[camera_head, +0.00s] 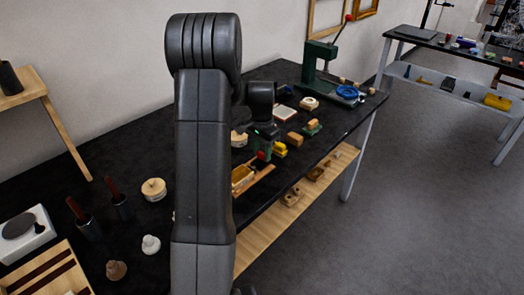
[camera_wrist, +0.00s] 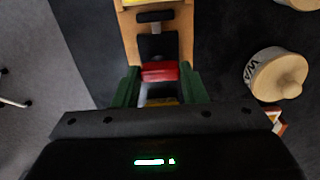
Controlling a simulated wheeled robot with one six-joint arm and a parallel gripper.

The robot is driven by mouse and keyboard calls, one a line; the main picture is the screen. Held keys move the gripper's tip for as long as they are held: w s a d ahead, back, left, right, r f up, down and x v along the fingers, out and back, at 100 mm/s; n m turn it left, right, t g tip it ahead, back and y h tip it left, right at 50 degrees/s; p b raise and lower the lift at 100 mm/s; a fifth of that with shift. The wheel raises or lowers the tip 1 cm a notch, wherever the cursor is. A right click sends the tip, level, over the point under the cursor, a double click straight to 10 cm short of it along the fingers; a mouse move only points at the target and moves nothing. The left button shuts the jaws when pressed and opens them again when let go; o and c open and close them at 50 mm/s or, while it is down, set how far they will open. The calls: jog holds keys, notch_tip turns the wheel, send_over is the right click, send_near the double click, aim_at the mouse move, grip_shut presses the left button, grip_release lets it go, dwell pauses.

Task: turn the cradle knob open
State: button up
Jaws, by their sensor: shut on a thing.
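The cradle (camera_wrist: 130,30) is a light wooden piece with black parts, at the top middle of the wrist view. In the head view the wooden cradle (camera_head: 257,181) lies near the table's front edge with a yellow thing in it. The red knob (camera_wrist: 159,70) sits at the cradle's near end. My gripper (camera_wrist: 159,76) has its green fingers on either side of the knob and is shut on it. In the head view the knob (camera_head: 262,155) shows as a small red spot below my wrist. My arm hides part of the table.
A round wooden-lidded jar (camera_wrist: 277,74) stands right of my gripper in the wrist view. A yellow object (camera_head: 279,150) and wooden blocks (camera_head: 294,138) lie just beyond in the head view. A green press (camera_head: 320,66) stands at the far end. The floor at right is clear.

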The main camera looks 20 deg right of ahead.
aim_at(262, 153)
jog(key=shift+r, duration=0.1)
jog(key=o, duration=1)
notch_tip(262, 153, up, 14)
jog(key=shift+b, duration=0.4)
jog(key=shift+f, duration=0.2)
notch_tip(262, 153, down, 14)
jog(key=shift+r+p, duration=0.1)
jog(key=shift+p, duration=0.3)
